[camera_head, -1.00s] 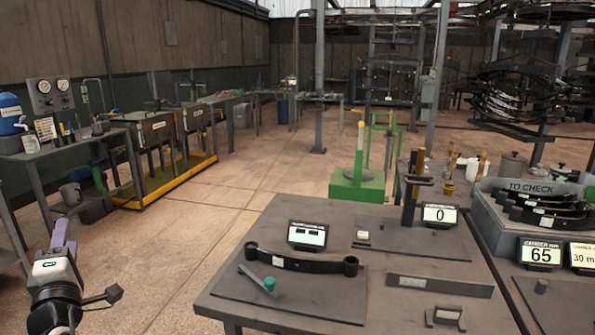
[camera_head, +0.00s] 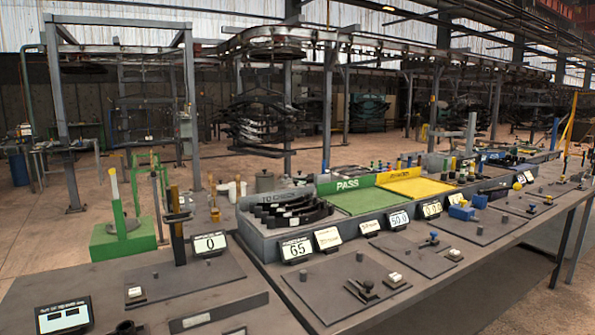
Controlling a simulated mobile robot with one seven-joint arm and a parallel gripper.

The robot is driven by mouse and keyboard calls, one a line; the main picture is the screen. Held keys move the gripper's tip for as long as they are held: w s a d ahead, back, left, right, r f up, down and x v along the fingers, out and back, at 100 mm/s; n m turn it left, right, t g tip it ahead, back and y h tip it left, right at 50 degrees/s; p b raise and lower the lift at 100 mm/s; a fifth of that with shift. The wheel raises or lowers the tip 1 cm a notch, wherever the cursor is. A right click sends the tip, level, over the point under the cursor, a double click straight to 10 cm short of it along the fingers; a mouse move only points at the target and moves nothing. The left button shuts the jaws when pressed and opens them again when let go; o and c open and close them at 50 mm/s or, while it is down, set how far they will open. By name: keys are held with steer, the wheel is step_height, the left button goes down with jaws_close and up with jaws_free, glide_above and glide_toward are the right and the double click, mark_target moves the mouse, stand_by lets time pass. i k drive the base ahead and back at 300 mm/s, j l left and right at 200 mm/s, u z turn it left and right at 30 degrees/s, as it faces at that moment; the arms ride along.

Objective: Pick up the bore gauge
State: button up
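I cannot make out for certain which item is the bore gauge. Several small tools sit on the long bench (camera_head: 330,318). Blue blocks (camera_head: 461,211) lie further right. An upright dark gauge (camera_head: 178,228) with a yellowish top stands on the left table, beside a display reading 0 (camera_head: 209,243). My gripper is out of view.
A grey tray marked TO CHECK (camera_head: 262,241) holds several dark leaf springs (camera_head: 300,214). Beside it are a green PASS tray (camera_head: 365,200) and a yellow tray (camera_head: 420,188). A green pedestal (camera_head: 122,240) stands at left. Open floor lies beyond.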

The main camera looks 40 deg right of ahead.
mark_target(482, 157)
steer(key=z, duration=2.4)
steer(key=k+l+u, duration=0.1)
steer(key=u, duration=2.35)
steer(key=z, duration=2.05)
